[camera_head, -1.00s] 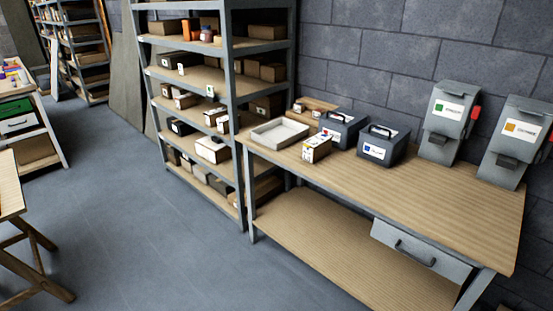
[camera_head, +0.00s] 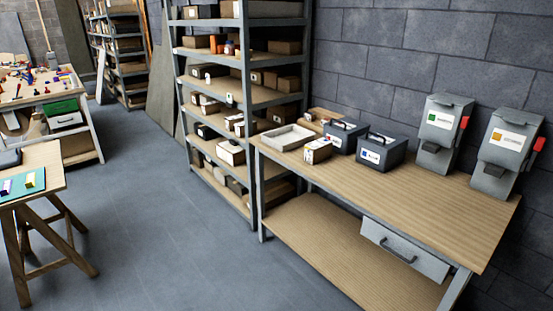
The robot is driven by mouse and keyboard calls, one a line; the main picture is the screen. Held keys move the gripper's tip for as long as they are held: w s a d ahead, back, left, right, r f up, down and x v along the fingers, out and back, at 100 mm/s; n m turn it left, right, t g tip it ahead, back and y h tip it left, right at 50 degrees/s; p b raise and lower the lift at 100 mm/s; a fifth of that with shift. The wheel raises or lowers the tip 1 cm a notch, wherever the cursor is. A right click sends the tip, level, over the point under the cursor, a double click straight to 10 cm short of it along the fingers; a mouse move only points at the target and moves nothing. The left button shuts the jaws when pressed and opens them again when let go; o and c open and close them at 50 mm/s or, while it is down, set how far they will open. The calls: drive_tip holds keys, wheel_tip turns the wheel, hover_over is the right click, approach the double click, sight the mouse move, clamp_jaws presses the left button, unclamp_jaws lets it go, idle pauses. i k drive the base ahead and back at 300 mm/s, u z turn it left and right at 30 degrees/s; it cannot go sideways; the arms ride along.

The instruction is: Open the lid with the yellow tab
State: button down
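Two dark boxes with top handles stand on the wooden workbench, a nearer one (camera_head: 381,152) with a blue mark on its label and a farther one (camera_head: 345,136). Both look closed. Two grey bins with sloped tops stand at the bench's right, one (camera_head: 440,130) with a green label mark and one (camera_head: 505,150) with an orange-yellow label mark. Each has a red part on its right side. I cannot make out a yellow tab on any lid. My gripper is not in view.
The workbench (camera_head: 420,195) has a drawer (camera_head: 403,248), a pale tray (camera_head: 287,138) and a small carton (camera_head: 318,151). A loaded shelf (camera_head: 247,94) stands left of it. A trestle table (camera_head: 52,157) with a turquoise mat is at the left edge. The floor between is clear.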

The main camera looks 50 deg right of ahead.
sight(323, 142)
drive_tip(key=z, duration=0.5)
drive_tip(key=i, duration=1.2)
drive_tip(key=u, duration=0.4)
drive_tip(key=k, duration=0.9)
drive_tip(key=z, duration=0.2)
